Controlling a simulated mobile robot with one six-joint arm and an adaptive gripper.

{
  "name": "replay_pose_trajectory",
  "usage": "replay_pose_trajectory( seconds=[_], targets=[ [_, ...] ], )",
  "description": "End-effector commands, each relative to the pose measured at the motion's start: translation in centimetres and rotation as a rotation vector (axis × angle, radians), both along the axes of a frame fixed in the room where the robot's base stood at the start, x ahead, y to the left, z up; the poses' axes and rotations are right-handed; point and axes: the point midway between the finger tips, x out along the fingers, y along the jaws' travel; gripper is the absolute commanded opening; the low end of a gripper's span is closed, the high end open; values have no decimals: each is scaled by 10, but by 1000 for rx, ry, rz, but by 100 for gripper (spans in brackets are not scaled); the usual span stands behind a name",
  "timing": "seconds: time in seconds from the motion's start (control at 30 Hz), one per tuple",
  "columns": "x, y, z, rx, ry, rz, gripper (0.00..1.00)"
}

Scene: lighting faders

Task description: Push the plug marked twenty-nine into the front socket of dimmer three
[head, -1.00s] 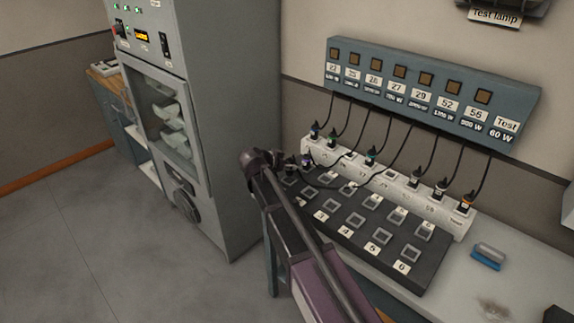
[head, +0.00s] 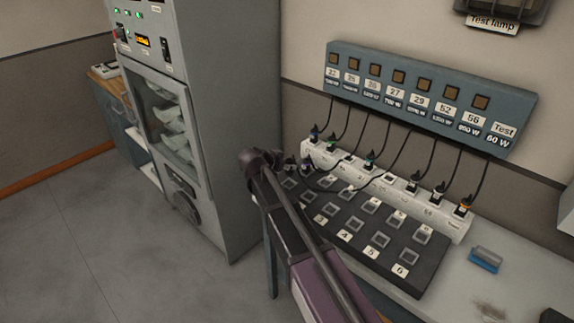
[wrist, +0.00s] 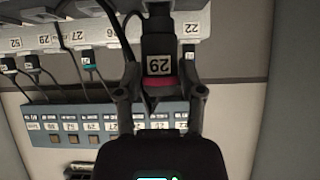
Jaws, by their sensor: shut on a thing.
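My gripper (wrist: 160,92) is shut on the plug marked 29 (wrist: 159,62), a dark plug with a white label and a pink-red band. In the wrist view the plug points toward the top of the picture, and its tip is not clear. In the head view my gripper (head: 304,165) is at the far left end of the dark dimmer board (head: 435,264), partly behind my arm. The front socket of dimmer three (head: 333,209) sits beside the label 3 and looks empty. My gripper is to the left of it and apart from it.
A pale strip (head: 397,190) behind the board holds several other plugs, their black cords hanging from the blue-grey wall box (head: 430,85). A grey cabinet (head: 235,150) stands close to my gripper's left. A blue brush (head: 486,258) lies on the bench at right.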

Motion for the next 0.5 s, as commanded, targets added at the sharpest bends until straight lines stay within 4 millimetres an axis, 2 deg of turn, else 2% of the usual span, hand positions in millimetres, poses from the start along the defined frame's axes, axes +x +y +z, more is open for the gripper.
replay_pose_trajectory(
  seconds=[0.5],
  targets=[
    [0,0,33,0,0,0,0]
  ],
)
